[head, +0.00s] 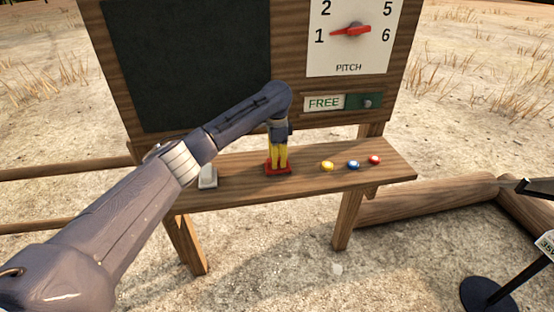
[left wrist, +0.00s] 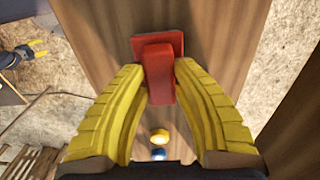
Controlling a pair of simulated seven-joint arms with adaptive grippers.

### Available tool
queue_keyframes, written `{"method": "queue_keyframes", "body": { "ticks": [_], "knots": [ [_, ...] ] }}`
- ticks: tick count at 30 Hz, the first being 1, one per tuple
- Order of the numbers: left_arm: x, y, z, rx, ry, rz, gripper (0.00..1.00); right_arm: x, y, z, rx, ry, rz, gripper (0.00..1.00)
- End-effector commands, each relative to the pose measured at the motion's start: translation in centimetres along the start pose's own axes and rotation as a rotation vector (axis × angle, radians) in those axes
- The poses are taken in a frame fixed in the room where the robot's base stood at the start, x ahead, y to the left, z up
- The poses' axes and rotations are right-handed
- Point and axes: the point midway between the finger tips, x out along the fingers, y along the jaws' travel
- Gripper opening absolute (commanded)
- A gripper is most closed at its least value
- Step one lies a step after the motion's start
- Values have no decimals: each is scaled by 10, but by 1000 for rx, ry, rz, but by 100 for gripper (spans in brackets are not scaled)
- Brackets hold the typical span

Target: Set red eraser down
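The red eraser (head: 278,170) sits at the wooden shelf below the chalkboard, its wide base low against the shelf top. In the left wrist view its red block handle (left wrist: 158,75) stands between my yellow fingers. My left gripper (head: 279,162) points down at it, and its fingertips close against both sides of the handle. Whether the base bears fully on the wood is hard to tell. My right gripper (left wrist: 38,49) shows small at the upper left of the left wrist view, away from the shelf, with its yellow fingers apart and empty.
On the shelf (head: 225,195), a whitish block (head: 208,178) stands to the left. Yellow (head: 327,166), blue (head: 353,165) and red (head: 375,160) buttons lie to the right. The chalkboard (head: 190,60) rises behind. A dark post stand (head: 488,294) is at lower right.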

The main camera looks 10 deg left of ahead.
Motion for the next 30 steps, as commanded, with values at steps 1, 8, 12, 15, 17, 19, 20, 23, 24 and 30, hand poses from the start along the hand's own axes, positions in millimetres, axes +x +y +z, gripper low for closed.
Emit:
{"method": "queue_keyframes", "body": {
  "ticks": [1,8,12,15,17,19,20,23,24,30],
  "knots": [
    [0,0,0,0,0,0,34,0,0,0,0,0,0,44],
    [0,0,0,0,0,0,46,0,0,0,0,0,0,44],
    [-1,0,0,-1,0,0,46,0,0,0,0,0,0,44],
    [-6,0,0,-1,1,-1,46,0,0,0,0,0,0,44],
    [-13,-1,0,-1,1,-2,46,0,0,0,0,0,0,44],
    [-22,-1,0,1,0,-2,46,0,0,0,0,0,0,44],
    [-27,-1,0,0,0,-4,46,0,0,0,0,-1,0,44],
    [-46,-1,0,0,0,-4,46,0,0,0,0,-1,0,44],
    [-53,-1,1,-1,0,-4,46,0,0,1,0,-1,0,44],
    [-86,-1,0,0,0,-3,46,0,0,1,0,-1,0,44]
  ]
}}
